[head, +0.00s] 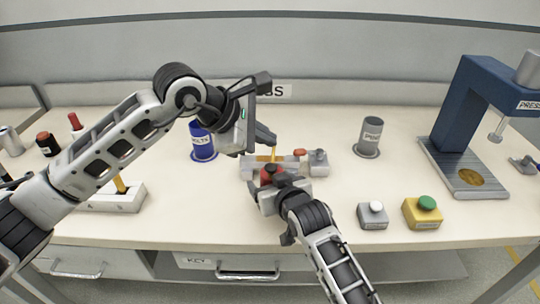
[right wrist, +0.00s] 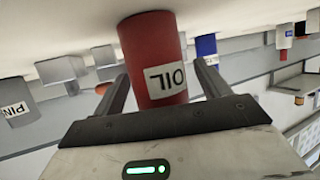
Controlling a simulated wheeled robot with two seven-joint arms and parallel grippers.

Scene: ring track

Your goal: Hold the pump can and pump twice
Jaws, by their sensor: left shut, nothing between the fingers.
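A red can labelled OIL (right wrist: 155,60) stands on the table in the right wrist view, which shows it upside down. In the head view the can (head: 268,172) is mostly hidden by my right gripper (head: 268,185). Its fingers (right wrist: 160,70) lie on both sides of the can; a narrow gap seems to show beside one finger, so I cannot tell whether they press on it. My left gripper (head: 270,137) is shut and empty, above and behind the can.
A blue can (head: 203,150) stands to the left, a grey can (head: 371,135) to the right. A blue press (head: 465,100) and button boxes (head: 424,212) are further right.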

